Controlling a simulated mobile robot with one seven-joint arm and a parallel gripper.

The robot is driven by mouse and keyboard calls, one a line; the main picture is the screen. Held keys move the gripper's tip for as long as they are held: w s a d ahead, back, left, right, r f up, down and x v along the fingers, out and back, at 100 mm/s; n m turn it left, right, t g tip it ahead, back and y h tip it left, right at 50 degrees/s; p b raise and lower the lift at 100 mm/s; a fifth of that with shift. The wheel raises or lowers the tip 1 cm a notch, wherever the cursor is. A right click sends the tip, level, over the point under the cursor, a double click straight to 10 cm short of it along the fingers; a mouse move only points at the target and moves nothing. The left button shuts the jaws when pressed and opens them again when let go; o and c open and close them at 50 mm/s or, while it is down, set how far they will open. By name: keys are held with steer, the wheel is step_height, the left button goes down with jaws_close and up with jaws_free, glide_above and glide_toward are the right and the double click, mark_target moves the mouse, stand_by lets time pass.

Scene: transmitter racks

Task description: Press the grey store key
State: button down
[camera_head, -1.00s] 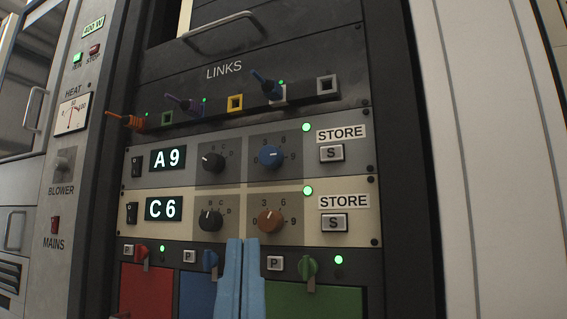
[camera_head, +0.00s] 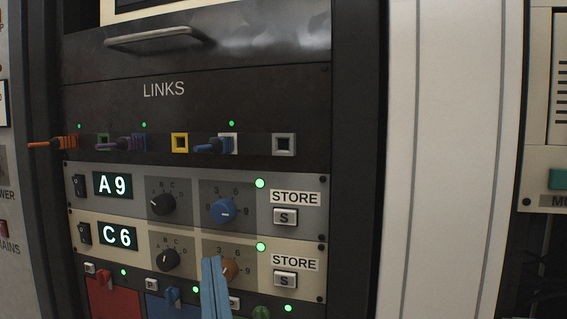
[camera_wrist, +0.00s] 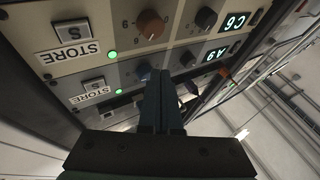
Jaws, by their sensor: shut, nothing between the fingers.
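The grey panel with the A9 display (camera_head: 113,185) carries a STORE label and a store key marked S (camera_head: 285,217) at its right end, below a lit green lamp. In the wrist view, which is upside down, this key (camera_wrist: 95,87) is left of my fingers. A similar key (camera_head: 285,279) sits on the cream C6 panel below. My gripper (camera_head: 211,260) is shut and empty, its blue fingers in front of the cream panel, partly hiding the orange knob (camera_head: 231,269). It is left of and lower than the grey panel's key and shows in the wrist view (camera_wrist: 158,75).
Above is the LINKS row with blue (camera_head: 213,148), purple and orange plugs sticking out. A blue knob (camera_head: 223,211) and a black knob (camera_head: 163,203) stand on the grey panel. Small coloured switches line the bottom. Plain pale panels (camera_head: 455,150) stand to the right.

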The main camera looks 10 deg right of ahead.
steer(key=w+r+g+p, duration=0.1)
steer(key=p, duration=0.4)
steer(key=w+d+r+g+p, duration=0.1)
steer(key=p, duration=0.3)
steer(key=w+p, duration=0.1)
steer(key=p, duration=0.4)
steer(key=shift+d+r+g+p, duration=0.25)
steer(key=shift+r+g+p, duration=0.05)
steer(key=shift+r+g, duration=0.1)
steer(key=p, duration=0.3)
steer(key=g+p, duration=0.1)
steer(key=p, duration=0.2)
steer(key=shift+w+d+r, duration=0.1)
steer(key=shift+d+r, duration=0.15)
steer(key=shift+d, duration=0.05)
steer(key=p, duration=0.4)
steer(key=g+p, duration=0.1)
steer(key=p, duration=0.3)
steer(key=shift+s+d+r+m+g, duration=0.3)
steer(key=shift+s+m, duration=0.1)
steer(key=s+r+m+g+p, duration=0.1)
steer(key=s+p, duration=0.4)
steer(key=p, duration=0.8)
steer(key=s+r+m+g+p, duration=0.1)
steer(key=s+g+p, duration=0.2)
steer(key=p, duration=1.1)
steer(key=s, duration=0.3)
steer(key=shift+d+r+g+p, duration=0.3)
steer(key=shift+r, duration=0.1)
